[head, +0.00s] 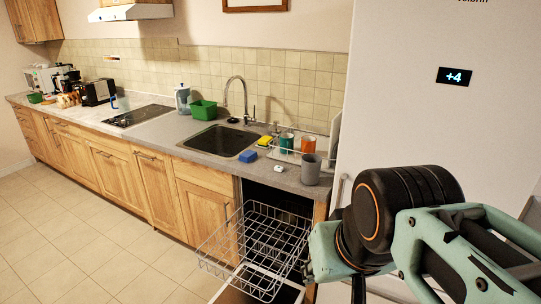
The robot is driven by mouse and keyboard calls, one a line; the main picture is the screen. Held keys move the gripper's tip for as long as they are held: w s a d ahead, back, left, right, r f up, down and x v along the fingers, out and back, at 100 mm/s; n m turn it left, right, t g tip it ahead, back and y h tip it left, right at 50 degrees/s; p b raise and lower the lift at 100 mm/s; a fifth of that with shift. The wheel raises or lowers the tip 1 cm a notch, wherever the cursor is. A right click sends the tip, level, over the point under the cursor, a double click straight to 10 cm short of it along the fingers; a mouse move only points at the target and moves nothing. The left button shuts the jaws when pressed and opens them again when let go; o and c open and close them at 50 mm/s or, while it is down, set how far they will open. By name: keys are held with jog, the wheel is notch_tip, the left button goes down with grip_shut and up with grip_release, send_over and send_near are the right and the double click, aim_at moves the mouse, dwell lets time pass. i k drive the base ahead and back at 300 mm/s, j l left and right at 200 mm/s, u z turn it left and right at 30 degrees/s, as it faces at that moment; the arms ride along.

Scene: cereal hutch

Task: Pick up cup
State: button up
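Three cup-like vessels stand near the right end of the counter. One is teal (286,142) and one is orange-red (308,144); both stand at a white dish rack (288,156). A grey one (310,169) stands upright in front of them, close to the counter's front edge. Which of them is the task's cup I cannot tell. My arm fills the lower right of the head view, to the right of and nearer than the cups. My gripper's fingers do not show.
An open dishwasher with its wire rack (258,245) pulled out is below the counter. A white fridge (430,120) stands on the right. The sink (222,140), a blue sponge (248,156), a yellow sponge (265,140) and a green container (204,109) lie left of the cups.

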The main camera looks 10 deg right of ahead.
aim_at(311, 170)
jog(key=i+l+u, duration=0.15)
jog(key=l, duration=0.2)
jog(key=i+l+u, duration=0.2)
jog(key=l, duration=0.2)
jog(key=i+l+u, duration=0.15)
jog(key=i, duration=0.15)
jog(key=i+l+u, duration=0.1)
jog(key=i, duration=0.2)
jog(key=i+l, duration=0.2)
jog(key=k+l+z, duration=0.05)
jog(key=l, duration=0.05)
